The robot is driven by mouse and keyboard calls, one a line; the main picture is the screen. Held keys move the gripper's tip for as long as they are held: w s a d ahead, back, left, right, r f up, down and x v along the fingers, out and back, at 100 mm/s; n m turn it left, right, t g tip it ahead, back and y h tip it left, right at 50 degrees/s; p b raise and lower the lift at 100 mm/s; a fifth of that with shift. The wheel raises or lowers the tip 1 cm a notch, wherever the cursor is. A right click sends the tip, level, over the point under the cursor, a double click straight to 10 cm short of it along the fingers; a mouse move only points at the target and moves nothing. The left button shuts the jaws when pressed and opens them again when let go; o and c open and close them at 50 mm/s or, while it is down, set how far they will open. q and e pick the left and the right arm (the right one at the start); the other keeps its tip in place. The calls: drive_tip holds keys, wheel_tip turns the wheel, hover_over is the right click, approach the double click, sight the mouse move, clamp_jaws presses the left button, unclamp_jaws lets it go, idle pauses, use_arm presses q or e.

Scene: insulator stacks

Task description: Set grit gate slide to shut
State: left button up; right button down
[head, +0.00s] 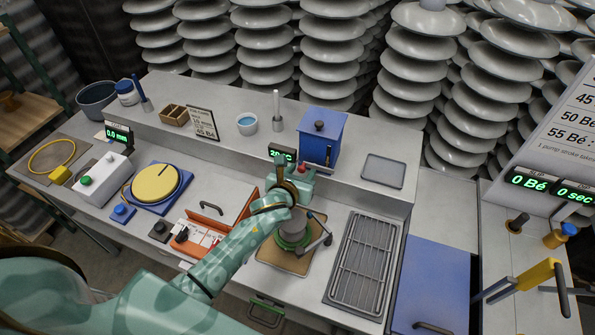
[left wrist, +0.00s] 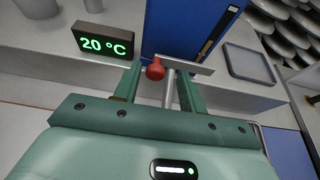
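The grit gate slide looks like the flat metal strip (left wrist: 195,66) with a red knob (left wrist: 155,69) at the foot of the blue hopper (left wrist: 185,28). In the head view the knob (head: 303,168) shows small, just below the hopper (head: 320,138). My left gripper (left wrist: 158,75) is open, with its two fingers on either side of the knob and a gap between them. Whether a finger touches the knob or strip, I cannot tell. In the head view my left gripper (head: 292,182) partly hides the slide area. My right gripper is not in view.
A green "20 °C" display (left wrist: 104,42) stands left of the hopper. A grey tray (head: 383,171) lies to its right. Below my left gripper is a grey cylinder on a green base (head: 293,240). A metal rack (head: 362,262) stands to the right.

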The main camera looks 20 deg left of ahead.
use_arm(q)
drive_tip(key=a+p+v, duration=0.1)
drive_tip(key=p+v, duration=0.2)
drive_tip(key=v, duration=1.3)
drive_tip(key=shift+s+d, duration=0.2)
drive_tip(key=shift+d, duration=0.25)
